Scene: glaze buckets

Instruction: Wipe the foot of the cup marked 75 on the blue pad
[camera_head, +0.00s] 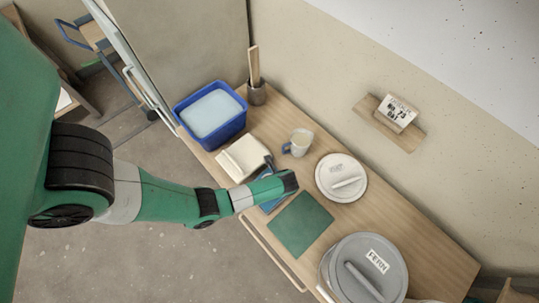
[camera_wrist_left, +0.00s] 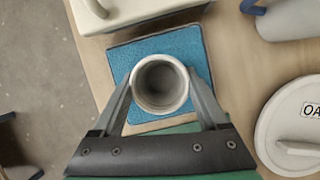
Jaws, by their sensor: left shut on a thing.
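My left gripper (camera_wrist_left: 160,88) is shut on a pale grey round cup (camera_wrist_left: 160,109), with one finger on each side of it. I look down into the open cup, which appears empty. The cup is over the blue pad (camera_wrist_left: 186,45); whether its foot touches the pad cannot be told. No number shows on the cup. In the head view my left gripper and wrist cover most of the blue pad (camera_head: 270,207), and the cup is hidden there. My right gripper is in no view.
A cream box (camera_head: 233,164) and a blue tub (camera_head: 210,140) stand left of the pad. A mug (camera_head: 300,142), a white lidded bucket (camera_head: 326,166) and a grey lidded bucket (camera_head: 345,247) stand around. A green mat (camera_head: 300,225) lies beside the pad.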

